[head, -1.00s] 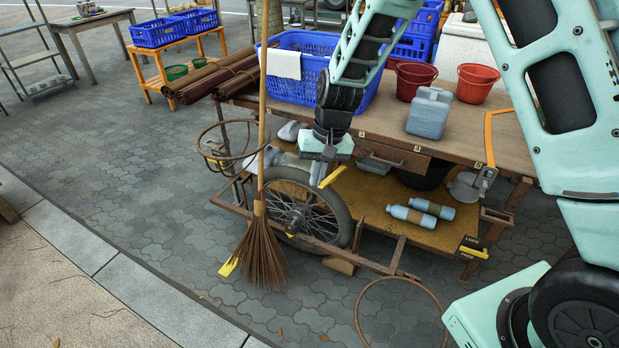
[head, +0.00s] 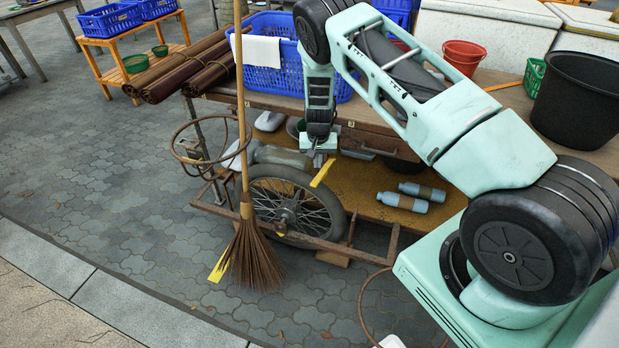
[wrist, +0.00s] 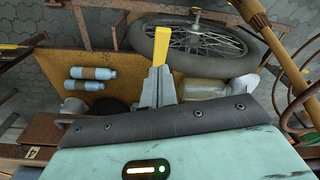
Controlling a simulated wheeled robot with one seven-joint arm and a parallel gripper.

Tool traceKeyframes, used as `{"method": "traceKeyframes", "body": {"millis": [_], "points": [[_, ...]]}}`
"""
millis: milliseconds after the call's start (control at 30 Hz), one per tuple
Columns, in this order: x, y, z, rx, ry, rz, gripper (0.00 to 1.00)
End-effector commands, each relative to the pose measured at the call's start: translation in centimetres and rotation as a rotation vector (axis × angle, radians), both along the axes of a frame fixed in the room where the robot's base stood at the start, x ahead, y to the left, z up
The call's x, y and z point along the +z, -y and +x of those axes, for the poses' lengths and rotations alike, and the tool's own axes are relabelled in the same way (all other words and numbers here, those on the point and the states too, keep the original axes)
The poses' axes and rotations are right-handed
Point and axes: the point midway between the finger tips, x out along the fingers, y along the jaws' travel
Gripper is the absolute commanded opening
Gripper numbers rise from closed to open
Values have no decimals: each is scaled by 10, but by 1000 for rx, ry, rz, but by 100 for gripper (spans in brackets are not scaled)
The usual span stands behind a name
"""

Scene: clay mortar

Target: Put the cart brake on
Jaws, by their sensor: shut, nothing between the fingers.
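The wooden cart (head: 300,106) stands with its spoked wheel (head: 297,206) facing me. In the wrist view the wheel (wrist: 196,42) is at the top right. A thin rusty lever-like bar (head: 352,228) stands beside the wheel; I cannot tell whether it is the brake. A black-and-yellow plate (wrist: 20,46) shows at the left of the wrist view; my arm hides that corner in the head view. My gripper (head: 322,172), with yellow tips, is shut and empty above the wheel's right side.
A broom (head: 247,215) leans upright in front of the wheel, with a yellow piece (head: 219,265) at its foot. Blue bottles (head: 402,201) lie on the cart's lower shelf. A rusty ring (head: 212,147) juts out at left.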

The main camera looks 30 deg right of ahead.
Motion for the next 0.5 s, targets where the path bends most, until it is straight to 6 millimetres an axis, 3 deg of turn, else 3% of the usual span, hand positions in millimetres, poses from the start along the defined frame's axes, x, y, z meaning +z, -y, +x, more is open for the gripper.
{"method": "traceKeyframes", "body": {"millis": [500], "points": [[-8,0,0,0,0,0,0]]}}
